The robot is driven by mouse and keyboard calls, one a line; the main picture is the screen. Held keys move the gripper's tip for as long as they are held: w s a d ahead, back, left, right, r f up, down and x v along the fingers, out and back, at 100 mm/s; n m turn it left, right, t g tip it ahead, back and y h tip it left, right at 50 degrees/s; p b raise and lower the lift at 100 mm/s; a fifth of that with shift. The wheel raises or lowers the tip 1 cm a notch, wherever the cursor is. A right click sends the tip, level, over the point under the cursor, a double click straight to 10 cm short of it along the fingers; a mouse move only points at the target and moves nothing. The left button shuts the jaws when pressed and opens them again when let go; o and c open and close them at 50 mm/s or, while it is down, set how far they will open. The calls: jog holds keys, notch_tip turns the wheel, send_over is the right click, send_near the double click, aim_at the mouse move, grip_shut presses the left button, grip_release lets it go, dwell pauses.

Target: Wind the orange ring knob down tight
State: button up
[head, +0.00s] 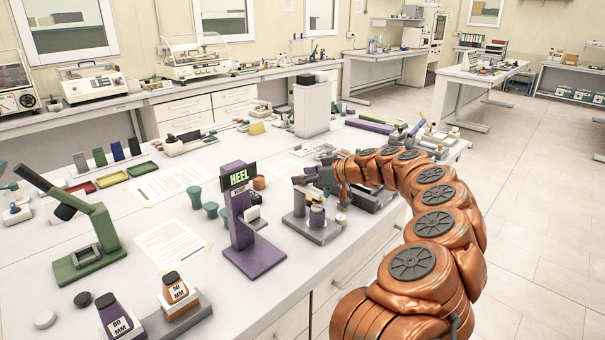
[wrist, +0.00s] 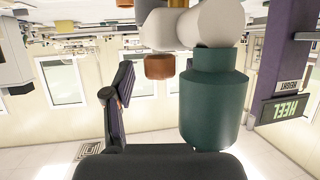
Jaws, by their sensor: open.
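A small orange ring-shaped piece (head: 259,183) shows just behind the purple HEEL stand (head: 240,220) in the head view. An orange-brown cylinder (wrist: 160,66) hangs in the upside-down wrist view, probably the same piece; I cannot be sure it is the knob. My gripper (head: 303,179) is at the end of the copper arm, right of the HEEL stand and above a grey fixture (head: 312,229) with a purple cylinder (head: 317,216). It is open, with nothing visible between its fingers. One dark finger (wrist: 122,90) shows in the wrist view, apart from the orange cylinder.
Teal knobs (head: 210,209) stand left of the HEEL stand, and a large teal one (wrist: 215,105) shows in the wrist view. A green lever press (head: 88,245) and size blocks (head: 178,293) occupy the left and front. A grey box (head: 311,105) stands behind.

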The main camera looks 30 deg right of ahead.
jog(key=shift+w+a+f, duration=0.15)
jog(key=shift+w+f, duration=0.1)
jog(key=shift+w, duration=0.2)
grip_shut()
dwell(0.3)
